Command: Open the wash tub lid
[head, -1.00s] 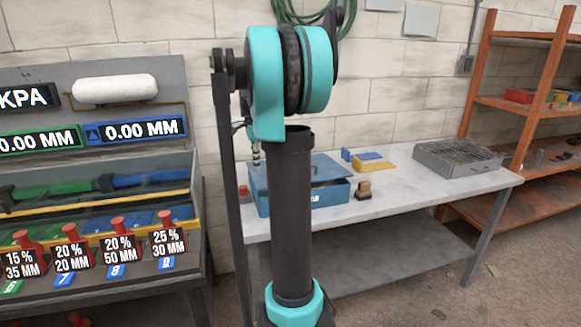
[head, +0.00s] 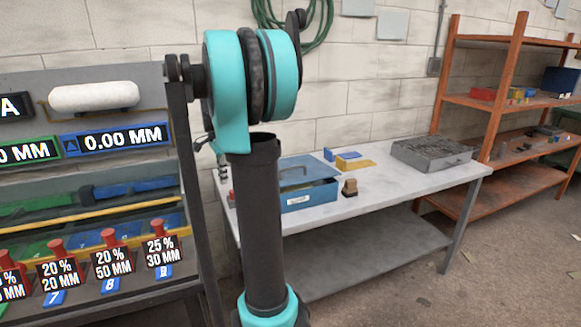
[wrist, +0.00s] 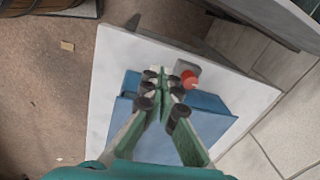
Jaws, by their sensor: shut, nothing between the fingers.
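The wash tub looks to be the blue box (head: 310,197) on the workbench in the head view, partly behind my arm. Its lid looks to be the blue panel (head: 308,171) at its top; how far it stands open I cannot tell. In the wrist view the blue box (wrist: 208,122) lies below and behind my fingers. My gripper (wrist: 163,78) is shut and empty, with its fingertips over the box's edge as seen from above. Whether they touch it I cannot tell.
A red knob on a grey base (wrist: 189,79) is close beside my fingertips. The workbench (head: 390,185) also holds a wooden block (head: 350,187), a yellow tray (head: 356,163) and a grey mesh-topped box (head: 431,154). A gauge panel stands left, orange shelves (head: 510,105) right.

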